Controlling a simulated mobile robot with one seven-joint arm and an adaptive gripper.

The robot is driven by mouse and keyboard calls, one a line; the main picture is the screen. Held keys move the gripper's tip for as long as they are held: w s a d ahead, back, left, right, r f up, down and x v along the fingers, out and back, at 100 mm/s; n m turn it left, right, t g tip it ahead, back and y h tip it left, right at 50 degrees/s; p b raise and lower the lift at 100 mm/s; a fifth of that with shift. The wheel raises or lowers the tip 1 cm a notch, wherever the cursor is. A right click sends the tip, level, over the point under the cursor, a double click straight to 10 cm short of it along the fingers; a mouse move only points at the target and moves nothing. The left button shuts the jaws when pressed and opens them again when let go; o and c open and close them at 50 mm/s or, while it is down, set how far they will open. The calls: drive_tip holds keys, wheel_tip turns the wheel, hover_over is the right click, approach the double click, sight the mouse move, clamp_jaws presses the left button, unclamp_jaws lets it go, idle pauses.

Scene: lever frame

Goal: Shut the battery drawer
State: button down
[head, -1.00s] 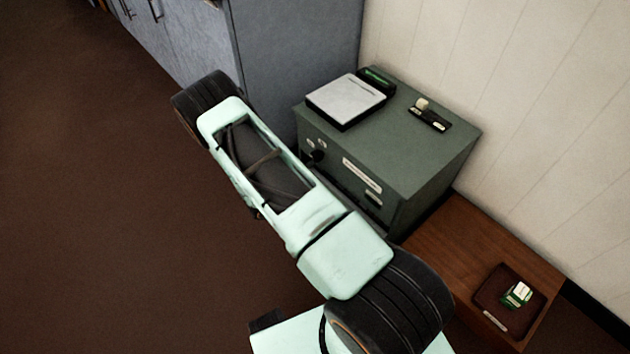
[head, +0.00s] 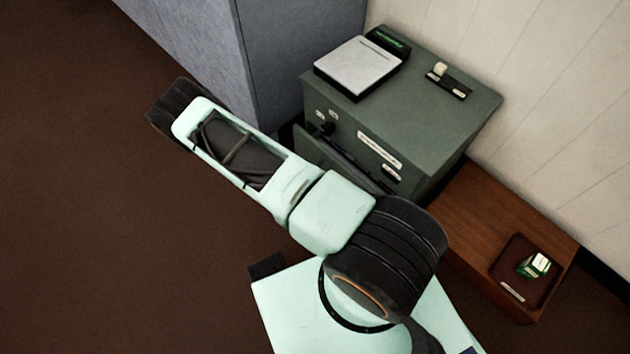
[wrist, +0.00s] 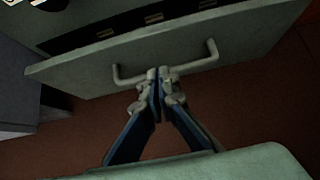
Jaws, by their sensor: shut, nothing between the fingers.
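The battery drawer (wrist: 85,72) stands out from the green-grey cabinet (head: 440,115). Its front panel crosses the wrist view, with the dark inside showing behind its top edge. A pale bar handle (wrist: 196,64) is on the panel. My gripper (wrist: 158,74) is shut and empty, its fingertips at the middle of the handle. I cannot tell whether they touch it. In the head view the drawer's edge (head: 308,148) shows beside my arm, which hides the rest of the drawer and my gripper.
A flat pale-topped device (head: 358,65) and a small black switch block (head: 449,84) are on the cabinet top. A low wooden bench (head: 455,215) with a dark tray (head: 518,285) stands to the right. A blue-grey locker (head: 285,50) stands behind left. Brown floor is clear at left.

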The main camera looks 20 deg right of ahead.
sight(340, 170)
drive_tip(key=d, duration=0.1)
drive_tip(key=w+d+f+b, duration=0.1)
drive_tip(key=d, duration=0.1)
drive_tip(key=d+f, duration=0.1)
drive_tip(key=d, duration=0.1)
drive_tip(key=shift+w+f+b, duration=0.2)
drive_tip(key=shift+w+b, duration=0.15)
drive_tip(key=shift+w, duration=0.05)
drive_tip(key=shift+w+d+r, duration=0.1)
drive_tip(key=shift+w+d, duration=0.1)
drive_tip(key=shift+d, duration=0.35)
drive_tip(key=shift+w+d, duration=0.3)
drive_tip(key=shift+d, duration=0.45)
drive_tip(key=shift+w+d, duration=0.25)
drive_tip(key=shift+d, duration=0.5)
drive_tip(key=shift+w+d, duration=0.3)
drive_tip(key=shift+d, duration=0.45)
drive_tip(key=shift+d+r, duration=0.1)
